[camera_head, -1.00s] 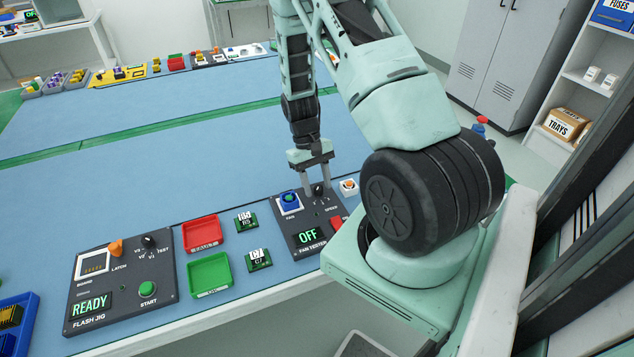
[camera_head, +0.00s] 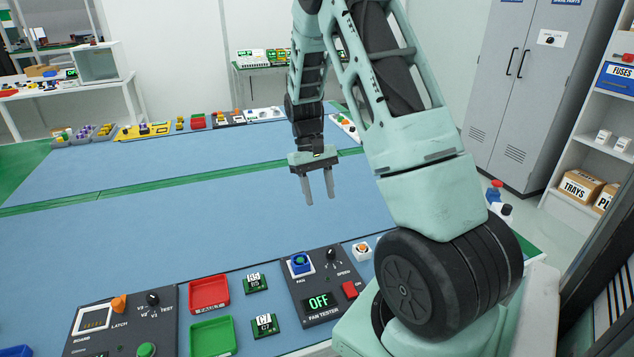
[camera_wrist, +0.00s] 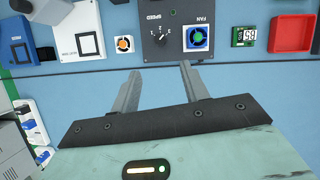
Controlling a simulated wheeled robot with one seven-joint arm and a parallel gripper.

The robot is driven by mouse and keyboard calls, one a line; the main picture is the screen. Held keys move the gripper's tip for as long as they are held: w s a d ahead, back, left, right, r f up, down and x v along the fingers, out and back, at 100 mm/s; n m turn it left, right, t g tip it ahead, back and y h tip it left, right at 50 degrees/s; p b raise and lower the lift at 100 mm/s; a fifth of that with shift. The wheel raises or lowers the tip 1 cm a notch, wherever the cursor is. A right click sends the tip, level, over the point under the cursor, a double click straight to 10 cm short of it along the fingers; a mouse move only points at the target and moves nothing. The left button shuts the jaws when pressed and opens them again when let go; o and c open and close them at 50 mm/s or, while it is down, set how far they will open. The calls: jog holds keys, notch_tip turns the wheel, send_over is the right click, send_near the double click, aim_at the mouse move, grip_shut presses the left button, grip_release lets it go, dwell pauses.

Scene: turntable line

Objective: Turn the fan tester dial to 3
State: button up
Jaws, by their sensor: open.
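The fan tester (camera_head: 323,290) is a dark panel near the table's front edge, with a display reading OFF, a red switch (camera_head: 350,289) and a blue-framed fan (camera_head: 300,263). Its black speed dial (camera_head: 331,254) sits at the panel's upper right; the dial also shows in the wrist view (camera_wrist: 160,38). I cannot read which number the pointer marks. My gripper (camera_head: 319,200) is open and empty, held above the blue table beyond the tester and apart from the dial. Its two fingers also show in the wrist view (camera_wrist: 159,85).
A red tray (camera_head: 209,292), a green tray (camera_head: 213,337) and two small green boards (camera_head: 256,283) lie left of the tester. A small white block with an orange top (camera_head: 362,250) stands close to its right. The table middle is clear.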

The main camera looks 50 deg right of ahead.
jog(key=shift+v, duration=1.4)
jog(key=s+a+r+n+t+h, duration=0.1)
jog(key=a+r+n, duration=0.2)
jog(key=a, duration=1)
jog(key=s+a+r+n+t, duration=0.1)
jog(key=a+r+n, duration=0.15)
jog(key=a, duration=1.15)
jog(key=s+a+r+n+t, duration=0.1)
jog(key=s+a+n, duration=0.5)
jog(key=s+a, duration=0.7)
jog(key=s+t, duration=0.1)
jog(key=s, duration=0.2)
jog(key=shift+n, duration=0.35)
